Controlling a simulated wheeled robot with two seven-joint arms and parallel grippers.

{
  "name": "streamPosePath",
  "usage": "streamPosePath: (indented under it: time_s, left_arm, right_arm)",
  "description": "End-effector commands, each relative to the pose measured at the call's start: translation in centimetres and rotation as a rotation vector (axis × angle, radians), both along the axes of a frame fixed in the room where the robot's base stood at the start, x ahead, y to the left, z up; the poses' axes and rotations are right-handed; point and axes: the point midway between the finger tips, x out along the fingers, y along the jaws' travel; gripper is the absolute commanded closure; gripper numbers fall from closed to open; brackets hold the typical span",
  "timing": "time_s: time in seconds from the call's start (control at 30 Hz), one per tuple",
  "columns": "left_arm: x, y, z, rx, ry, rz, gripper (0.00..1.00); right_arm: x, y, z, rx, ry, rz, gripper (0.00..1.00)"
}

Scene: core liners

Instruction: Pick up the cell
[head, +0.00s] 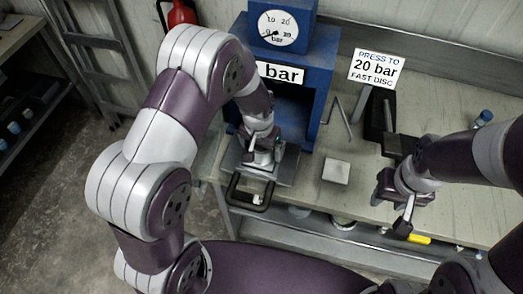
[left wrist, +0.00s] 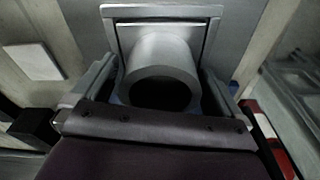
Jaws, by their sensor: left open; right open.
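The cell (left wrist: 160,58) is a grey metal cylinder with a dark open bore in the left wrist view. It stands on a square grey plate (left wrist: 207,28) with a raised edge. My left gripper (left wrist: 155,92) is open with a finger on each side of the cell; whether they touch it is unclear. In the head view my left gripper (head: 262,157) is low in front of the blue press (head: 318,80), over its plate (head: 285,172), and hides most of the cell. My right gripper (head: 398,208) is open and empty over the bench's front edge, at the right.
The bench (head: 440,105) carries a pale square block (head: 336,170), a dark upright stand (head: 379,110) and a small blue-capped bottle (head: 484,118). A black handle (head: 235,190) juts out below the press plate. A sign (head: 376,69) reads "PRESS TO 20 bar FAST DISC". A lower shelf holds several items.

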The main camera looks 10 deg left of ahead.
Motion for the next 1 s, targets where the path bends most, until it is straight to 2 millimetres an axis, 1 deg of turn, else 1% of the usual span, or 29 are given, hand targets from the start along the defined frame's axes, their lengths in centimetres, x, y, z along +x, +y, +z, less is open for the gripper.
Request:
streamPosePath:
  time_s: [0.03,0.07,0.1,0.17,0.2,0.27,0.3,0.33,0.57,0.67,0.9,1.0]
  left_arm:
    - [0.0,0.0,0.0,0.000,0.000,0.000,0.10]
    - [0.0,0.0,0.0,0.000,0.000,0.000,0.20]
    - [0.0,0.0,0.0,0.000,0.000,0.000,0.33]
    - [0.0,0.0,0.0,0.000,0.000,0.000,0.52]
    - [0.0,0.0,0.0,0.000,0.000,0.000,0.65]
    - [0.0,0.0,0.0,0.000,0.000,0.000,0.85]
    - [0.0,0.0,0.0,0.000,0.000,0.000,0.98]
    - [0.0,0.0,0.0,0.000,0.000,0.000,1.00]
    - [0.2,0.0,0.4,-0.001,-0.006,0.000,1.00]
    - [0.3,0.0,1.3,-0.001,-0.008,0.000,1.00]
    - [0.3,0.0,6.4,-0.001,-0.011,-0.001,1.00]
    - [0.2,0.0,8.3,-0.001,-0.010,-0.001,1.00]
  right_arm:
    - [0.0,0.0,0.0,0.000,0.000,0.000,0.57]
    - [0.0,0.0,0.0,0.000,0.000,0.000,0.57]
    - [0.0,0.0,0.0,0.000,0.000,0.000,0.57]
    - [0.0,0.0,0.0,0.000,0.000,0.000,0.57]
    - [0.0,0.0,0.0,0.000,0.000,0.000,0.57]
    - [0.0,0.0,0.0,0.000,0.000,0.000,0.57]
    - [0.0,0.0,0.0,0.000,0.000,0.000,0.57]
    - [0.0,0.0,0.0,0.000,0.000,0.000,0.57]
    - [0.0,0.0,0.0,0.000,0.000,0.000,0.57]
    - [0.0,0.0,-0.3,0.000,0.000,0.000,0.57]
    - [0.0,0.0,-1.2,0.000,0.000,0.000,0.57]
    - [0.0,0.0,-1.5,0.000,0.000,0.000,0.57]
